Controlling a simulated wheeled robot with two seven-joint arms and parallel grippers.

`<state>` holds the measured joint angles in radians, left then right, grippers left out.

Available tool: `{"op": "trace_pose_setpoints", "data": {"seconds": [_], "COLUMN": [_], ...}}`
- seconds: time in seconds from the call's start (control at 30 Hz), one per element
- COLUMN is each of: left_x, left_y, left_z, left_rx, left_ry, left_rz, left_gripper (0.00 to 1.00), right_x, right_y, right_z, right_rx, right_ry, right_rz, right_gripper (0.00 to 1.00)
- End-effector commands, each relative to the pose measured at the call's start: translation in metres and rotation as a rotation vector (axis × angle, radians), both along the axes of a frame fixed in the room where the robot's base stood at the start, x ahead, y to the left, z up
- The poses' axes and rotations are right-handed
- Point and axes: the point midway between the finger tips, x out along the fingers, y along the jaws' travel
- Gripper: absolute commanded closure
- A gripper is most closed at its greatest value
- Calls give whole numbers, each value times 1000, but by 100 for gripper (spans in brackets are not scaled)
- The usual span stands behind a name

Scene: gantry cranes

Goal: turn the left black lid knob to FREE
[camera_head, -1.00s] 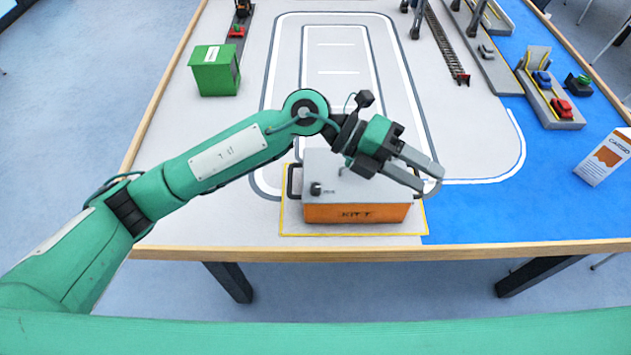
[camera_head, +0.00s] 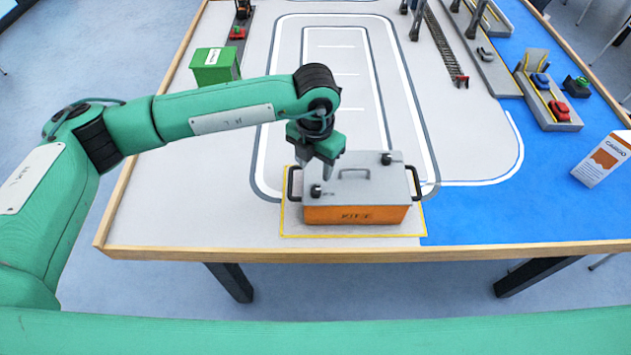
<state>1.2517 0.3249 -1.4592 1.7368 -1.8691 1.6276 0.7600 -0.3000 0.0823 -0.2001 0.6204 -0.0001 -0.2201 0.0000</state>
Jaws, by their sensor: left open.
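The kit case (camera_head: 375,212) is an orange box with a grey lid (camera_head: 358,180), standing at the table's near edge inside a yellow outline. The left black lid knob (camera_head: 316,191) sits on the lid's front left. A second black knob (camera_head: 386,158) is at the lid's back right. My left gripper (camera_head: 322,178) points down over the lid's left end. Its fingertips are just above or beside the left knob; I cannot tell whether they touch it. It is open. The knob's marking is too small to read. My right gripper is not in view.
The case has black side handles, the right one (camera_head: 415,182) standing clear, and a grey lid handle (camera_head: 368,172). A green box (camera_head: 215,68) stands at the back left. A cargo carton (camera_head: 604,160) stands at the right. The table right of the case is free.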

Motion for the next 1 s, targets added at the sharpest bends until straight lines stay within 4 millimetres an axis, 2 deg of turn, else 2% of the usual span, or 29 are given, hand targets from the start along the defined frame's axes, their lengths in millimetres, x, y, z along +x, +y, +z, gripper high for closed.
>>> {"op": "trace_pose_setpoints", "data": {"seconds": [0.2, 0.4, 0.6, 0.83, 1.0], "left_x": [-1, 0, -1, 0, 0], "left_y": [0, 0, -1, 0, 0], "left_z": [-44, -72, -83, -83, -83], "left_rx": [1, -1, -2, -2, -2], "left_ry": [4, 2, 1, 1, 1], "left_rz": [1, -1, -2, -2, -2], "left_gripper": [54, 54, 54, 54, 87], "right_x": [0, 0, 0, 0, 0], "right_y": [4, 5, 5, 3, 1], "right_z": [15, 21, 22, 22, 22], "right_rx": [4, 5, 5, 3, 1], "right_ry": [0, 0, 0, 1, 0], "right_rz": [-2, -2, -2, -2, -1], "right_gripper": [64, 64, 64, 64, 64]}}
